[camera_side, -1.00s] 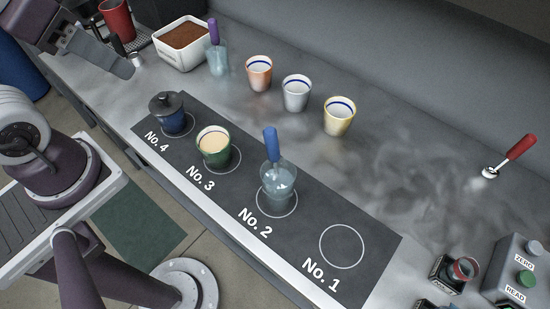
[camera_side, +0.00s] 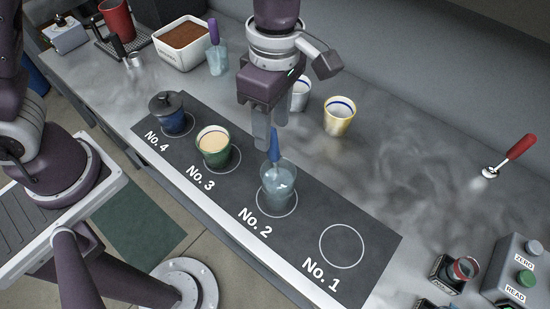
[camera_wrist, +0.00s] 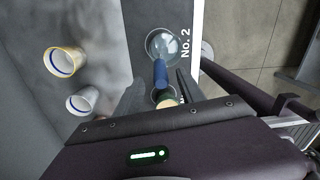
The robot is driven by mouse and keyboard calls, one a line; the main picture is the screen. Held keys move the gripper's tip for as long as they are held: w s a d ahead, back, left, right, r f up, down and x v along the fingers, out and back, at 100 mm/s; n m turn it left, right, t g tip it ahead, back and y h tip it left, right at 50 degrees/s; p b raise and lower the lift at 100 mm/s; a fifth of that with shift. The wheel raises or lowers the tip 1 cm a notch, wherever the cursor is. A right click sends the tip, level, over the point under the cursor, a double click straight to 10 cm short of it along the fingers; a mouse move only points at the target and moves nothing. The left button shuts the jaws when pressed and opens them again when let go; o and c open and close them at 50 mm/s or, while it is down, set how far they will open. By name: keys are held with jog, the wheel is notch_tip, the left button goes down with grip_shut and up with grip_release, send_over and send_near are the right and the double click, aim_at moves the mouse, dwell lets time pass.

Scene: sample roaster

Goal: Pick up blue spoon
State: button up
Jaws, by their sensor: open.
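The blue spoon (camera_side: 274,146) stands in a clear glass of water (camera_side: 277,188) on the No. 2 circle, its handle pointing up. In the wrist view the blue handle (camera_wrist: 161,74) rises from the glass (camera_wrist: 163,45) toward my gripper. My gripper (camera_side: 270,138) is open and empty, its fingers pointing down around the height of the handle's top. In the side view one finger overlaps the area just left of the handle. I cannot tell whether the handle is between the fingers.
A green cup with a tan drink (camera_side: 214,146) stands on No. 3 and a dark blue lidded cup (camera_side: 171,113) on No. 4. The No. 1 circle (camera_side: 341,246) is empty.

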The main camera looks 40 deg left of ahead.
aim_at(272, 147)
jog(key=f, duration=0.5)
jog(key=shift+s+f, duration=0.2)
jog(key=shift+f, duration=0.2)
grip_shut()
